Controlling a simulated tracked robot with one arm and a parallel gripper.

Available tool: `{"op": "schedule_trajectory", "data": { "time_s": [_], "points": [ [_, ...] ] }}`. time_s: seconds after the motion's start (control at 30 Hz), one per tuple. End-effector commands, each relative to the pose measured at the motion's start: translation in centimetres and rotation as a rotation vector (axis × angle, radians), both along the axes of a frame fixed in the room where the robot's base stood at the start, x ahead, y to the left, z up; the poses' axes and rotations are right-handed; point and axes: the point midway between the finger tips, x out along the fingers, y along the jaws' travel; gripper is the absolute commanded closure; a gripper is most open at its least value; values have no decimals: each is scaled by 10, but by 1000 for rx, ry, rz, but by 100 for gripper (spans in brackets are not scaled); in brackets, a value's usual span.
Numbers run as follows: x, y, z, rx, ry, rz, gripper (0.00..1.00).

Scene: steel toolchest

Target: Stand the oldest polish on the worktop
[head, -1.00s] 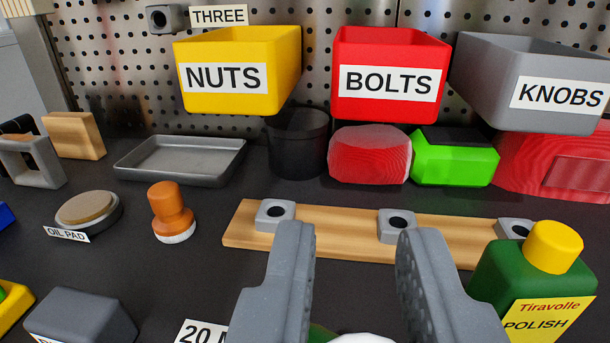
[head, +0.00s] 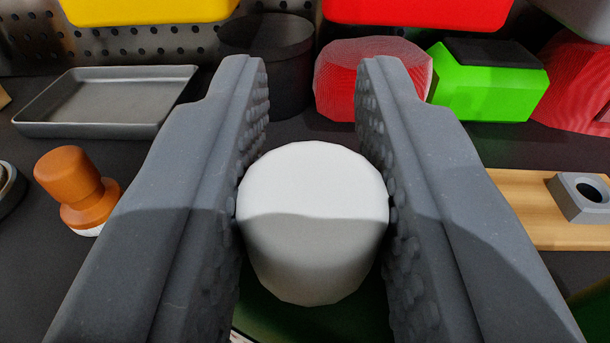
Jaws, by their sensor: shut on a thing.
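My gripper (head: 313,215) is shut on a white cap (head: 312,225), with one padded finger touching each side of it. The cap sits on top of a dark green bottle (head: 270,318), of which only a little shows below the cap between the fingers. Its label is nearly all hidden; I cannot read a date on it. Another green body shows as a sliver at the lower right edge (head: 597,305). The dark worktop (head: 300,132) spreads out beyond the fingers.
An orange-handled stamp-like tool (head: 75,185) stands left of my gripper. A grey tray (head: 105,100) lies behind it. A dark round pot (head: 265,65), a red block (head: 370,80) and a green block (head: 490,80) stand ahead.

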Motion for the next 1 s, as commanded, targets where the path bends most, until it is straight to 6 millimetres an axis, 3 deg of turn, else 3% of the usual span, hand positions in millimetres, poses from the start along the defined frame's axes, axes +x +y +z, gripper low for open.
{"op": "schedule_trajectory", "data": {
  "time_s": [0.13,0.5,0.53,0.6,1.0],
  "points": [
    [0,0,-21,0,0,-1,100],
    [-1,1,-25,1,-2,1,100],
    [-1,1,-25,1,-1,1,75],
    [-1,1,-25,1,-1,1,56],
    [-1,1,-25,1,-1,2,56]
  ]
}}
